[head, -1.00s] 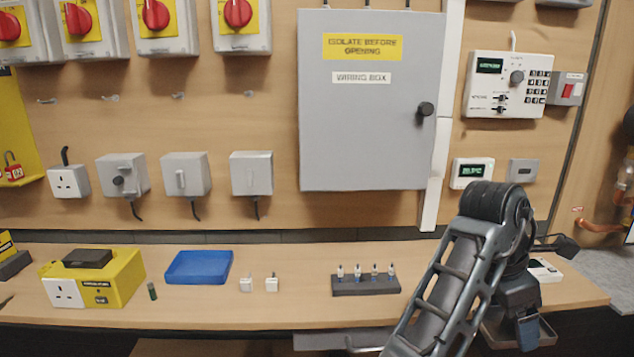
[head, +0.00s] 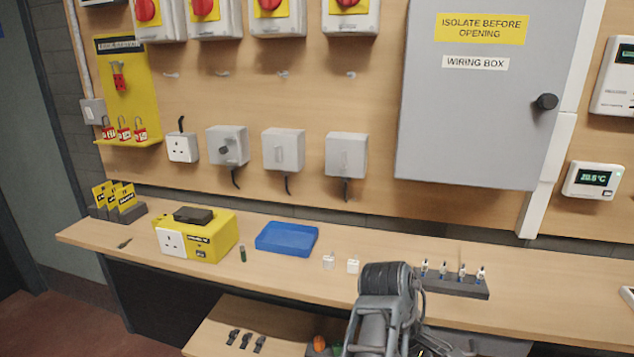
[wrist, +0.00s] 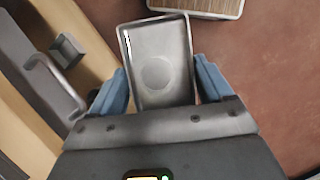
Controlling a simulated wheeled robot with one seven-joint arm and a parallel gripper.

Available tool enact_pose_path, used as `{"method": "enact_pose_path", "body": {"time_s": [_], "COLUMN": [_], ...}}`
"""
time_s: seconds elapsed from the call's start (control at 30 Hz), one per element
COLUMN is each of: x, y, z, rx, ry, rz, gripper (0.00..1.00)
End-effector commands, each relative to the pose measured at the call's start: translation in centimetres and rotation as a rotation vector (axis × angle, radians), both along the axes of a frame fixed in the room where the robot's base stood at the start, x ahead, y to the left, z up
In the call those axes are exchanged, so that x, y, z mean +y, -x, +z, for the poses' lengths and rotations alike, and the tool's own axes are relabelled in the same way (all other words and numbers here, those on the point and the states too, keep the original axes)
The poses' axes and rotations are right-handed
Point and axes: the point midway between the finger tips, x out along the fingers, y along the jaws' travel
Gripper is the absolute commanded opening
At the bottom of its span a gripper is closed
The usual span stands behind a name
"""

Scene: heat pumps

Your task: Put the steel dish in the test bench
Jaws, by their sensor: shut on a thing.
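A shallow rectangular steel dish (wrist: 158,40) with a raised rim and a round mark in its floor is in the wrist view. My gripper (wrist: 162,85) is shut on it, with one blue finger at each long side near its closer end. In the head view my arm's upper links show at bottom centre, in front of the wooden bench (head: 560,285). The gripper and the dish are not clearly visible there. No label in view names the test bench, so I cannot tell whether it is this wooden bench.
On the bench stand a yellow socket box (head: 215,240), a blue tray (head: 287,238), two small white pieces and a dark rack (head: 455,284). A lower shelf (head: 240,320) holds small dark items. A handle (wrist: 50,85) is left in the wrist view. The bench's right front is clear.

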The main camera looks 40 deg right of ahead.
Motion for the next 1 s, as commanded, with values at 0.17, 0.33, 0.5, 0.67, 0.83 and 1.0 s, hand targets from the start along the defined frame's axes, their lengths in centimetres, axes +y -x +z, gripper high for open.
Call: {"method": "enact_pose_path", "body": {"time_s": [0.17, 0.33, 0.5, 0.67, 0.83, 1.0], "x": [4.6, 7.6, 9.7, 11.2, 12.4, 12.5], "y": [-4.6, -7.7, -9.9, -11.4, -12.7, -13.1], "z": [-3.6, -6.0, -7.7, -9.0, -9.9, -9.9], "rx": [0.002, 0.003, 0.001, 0.001, 0.001, -0.007], "ry": [-0.004, -0.001, 0.0, 0.001, 0.001, 0.002], "rz": [-0.088, -0.155, -0.205, -0.24, -0.265, -0.28], "gripper": [0.36, 0.36, 0.36, 0.36, 0.36, 0.36]}}
